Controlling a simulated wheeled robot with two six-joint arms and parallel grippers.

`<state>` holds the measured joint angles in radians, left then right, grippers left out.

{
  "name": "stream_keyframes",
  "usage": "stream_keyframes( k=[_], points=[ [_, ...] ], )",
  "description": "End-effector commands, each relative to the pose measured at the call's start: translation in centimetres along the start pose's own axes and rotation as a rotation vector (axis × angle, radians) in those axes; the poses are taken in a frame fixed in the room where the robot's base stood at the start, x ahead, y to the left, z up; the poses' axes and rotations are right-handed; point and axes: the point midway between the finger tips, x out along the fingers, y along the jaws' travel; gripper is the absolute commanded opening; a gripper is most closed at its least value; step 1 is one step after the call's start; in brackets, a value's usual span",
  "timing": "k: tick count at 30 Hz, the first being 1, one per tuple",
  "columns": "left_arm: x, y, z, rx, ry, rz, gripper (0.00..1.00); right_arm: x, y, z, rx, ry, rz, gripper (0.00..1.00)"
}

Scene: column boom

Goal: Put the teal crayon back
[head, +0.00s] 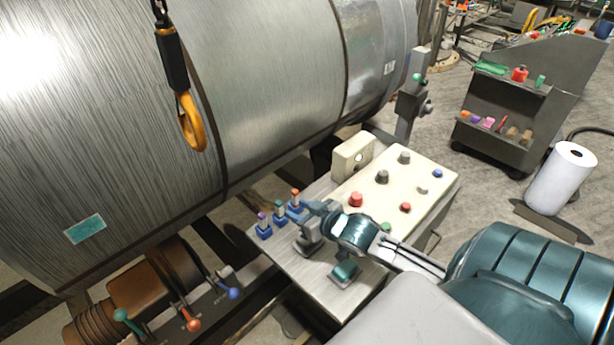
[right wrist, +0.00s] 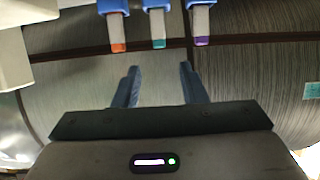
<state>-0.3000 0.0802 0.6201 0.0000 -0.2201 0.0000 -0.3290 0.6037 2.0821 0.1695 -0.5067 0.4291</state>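The teal crayon (head: 280,208) stands upright in the middle blue holder at the left end of the control bench, between a purple crayon (head: 262,220) and an orange crayon (head: 295,196). In the right wrist view the teal crayon (right wrist: 158,28) shows at top centre, beyond the fingertips and lined up with the gap between them. My right gripper (head: 305,211) is beside the holders in the head view. Its fingers (right wrist: 160,72) are apart with nothing between them in the right wrist view. My left gripper is not seen.
The bench (head: 322,287) has a cream panel (head: 440,185) with several coloured buttons. A large metal drum (head: 270,90) lies behind it. A yellow hook (head: 190,125) hangs at upper left. Levers (head: 190,323) stand at lower left. A grey cart (head: 555,90) and white roll (head: 562,178) are right.

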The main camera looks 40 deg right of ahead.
Motion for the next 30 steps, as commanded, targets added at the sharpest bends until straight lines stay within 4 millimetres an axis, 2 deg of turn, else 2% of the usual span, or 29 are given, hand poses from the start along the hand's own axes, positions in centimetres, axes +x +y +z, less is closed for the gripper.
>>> stream_keyframes(
  k=[3, 9, 30],
  points=[
    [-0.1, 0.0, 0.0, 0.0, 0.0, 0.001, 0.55, -1.6, 0.1, 0.1, -0.004, -0.002, 0.001, 0.38],
    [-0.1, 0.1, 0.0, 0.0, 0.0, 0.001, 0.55, -2.8, 0.0, 0.0, -0.001, 0.001, 0.0, 0.38],
    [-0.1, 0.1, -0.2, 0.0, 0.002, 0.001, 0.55, -2.8, 0.0, 0.0, 0.001, 0.001, 0.0, 0.38]
  ],
)
